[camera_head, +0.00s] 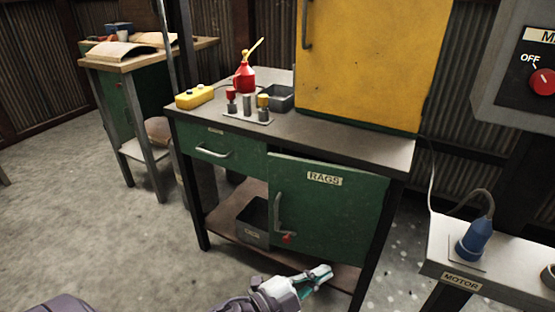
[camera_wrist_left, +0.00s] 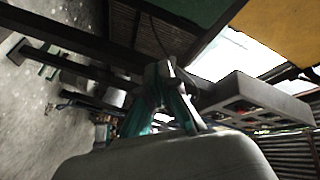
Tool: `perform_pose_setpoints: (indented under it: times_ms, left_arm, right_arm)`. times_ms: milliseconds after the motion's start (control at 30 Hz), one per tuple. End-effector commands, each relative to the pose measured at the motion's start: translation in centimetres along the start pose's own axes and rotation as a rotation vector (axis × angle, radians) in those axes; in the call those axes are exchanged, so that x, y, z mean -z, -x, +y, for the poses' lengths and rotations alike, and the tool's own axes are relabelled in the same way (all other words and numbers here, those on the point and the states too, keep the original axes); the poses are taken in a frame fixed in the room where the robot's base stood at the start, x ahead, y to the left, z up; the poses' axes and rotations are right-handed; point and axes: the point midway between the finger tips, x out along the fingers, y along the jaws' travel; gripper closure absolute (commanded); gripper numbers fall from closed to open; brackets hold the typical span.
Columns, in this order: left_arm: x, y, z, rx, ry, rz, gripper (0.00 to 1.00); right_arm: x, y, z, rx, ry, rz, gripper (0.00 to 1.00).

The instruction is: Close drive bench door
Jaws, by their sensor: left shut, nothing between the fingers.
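The drive bench (camera_head: 335,143) has a dark top and a green drawer (camera_head: 215,148) on its left. Its green door (camera_head: 335,212), labelled RAGS, is on the right and has a grey vertical handle (camera_head: 278,213) near its left edge. The door seems to stand slightly out from the bench frame; how far is hard to tell. My left gripper (camera_head: 319,275) is shut and empty, in front of and below the door's lower edge, and appears apart from it. Its closed fingers also show in the left wrist view (camera_wrist_left: 166,82). My right gripper is not in view.
A yellow cabinet (camera_head: 370,60) stands on the bench, beside a red oil can (camera_head: 245,77) and a yellow control box (camera_head: 195,96). A grey bin (camera_head: 252,222) sits on the lower shelf. The MOTOR table (camera_head: 500,275) is at right. Open floor (camera_head: 90,215) lies left.

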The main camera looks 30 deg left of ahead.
Motion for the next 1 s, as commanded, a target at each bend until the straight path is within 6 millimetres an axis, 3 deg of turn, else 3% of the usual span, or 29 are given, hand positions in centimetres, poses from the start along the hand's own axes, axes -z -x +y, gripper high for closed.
perform_pose_setpoints:
  times_ms: [33,133,200,333,433,567,1000]
  left_arm:
    - [-2.3,0.7,-2.7,-0.003,-0.112,-0.127,1.00]
    - [-7.2,2.5,-7.0,0.046,-0.313,-0.345,1.00]
    - [-9.4,3.9,-10.3,0.101,-0.431,-0.456,1.00]
    - [-11.4,6.0,-14.9,0.196,-0.578,-0.577,1.00]
    - [-11.9,6.7,-16.7,0.240,-0.631,-0.617,1.00]
    - [-12.4,6.3,-17.4,0.257,-0.645,-0.627,1.00]
    - [-16.5,-0.6,-20.9,0.257,-0.642,-0.627,1.00]
  right_arm:
    - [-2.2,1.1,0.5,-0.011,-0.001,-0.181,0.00]
    - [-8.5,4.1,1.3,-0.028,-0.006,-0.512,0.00]
    - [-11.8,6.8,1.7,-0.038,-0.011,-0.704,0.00]
    - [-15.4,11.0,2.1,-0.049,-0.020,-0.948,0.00]
    - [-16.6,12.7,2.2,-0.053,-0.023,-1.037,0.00]
    - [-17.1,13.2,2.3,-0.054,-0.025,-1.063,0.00]
    - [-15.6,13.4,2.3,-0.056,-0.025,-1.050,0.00]
